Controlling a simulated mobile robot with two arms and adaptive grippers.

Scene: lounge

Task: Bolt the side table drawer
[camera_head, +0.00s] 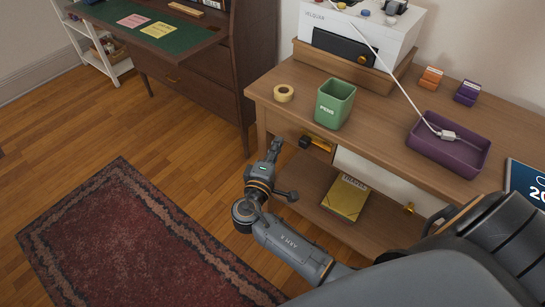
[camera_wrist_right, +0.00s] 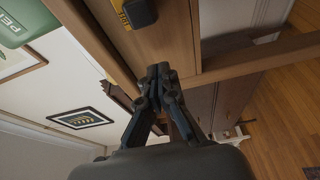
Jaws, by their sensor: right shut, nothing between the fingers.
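The wooden side table (camera_head: 372,130) stands at the right of the head view. Below the left part of its top is a wooden front panel, which also shows in the right wrist view (camera_wrist_right: 168,40). A black-and-yellow bolt-like fitting (camera_head: 317,143) sits on it; its near part is at the top of the wrist view (camera_wrist_right: 138,12). I cannot tell whether it is slid across. My right gripper (camera_head: 277,146) is shut and empty, just left of the panel and apart from the fitting. Its fingertips (camera_wrist_right: 158,72) are together. My left gripper is out of view.
A green pen cup (camera_head: 334,104), a tape roll (camera_head: 283,93), a purple tray (camera_head: 449,151) and a white machine (camera_head: 360,35) stand on the table. A yellow book (camera_head: 346,198) lies on the lower shelf. A dark desk (camera_head: 190,80) is behind left. Floor and rug (camera_head: 130,245) are clear.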

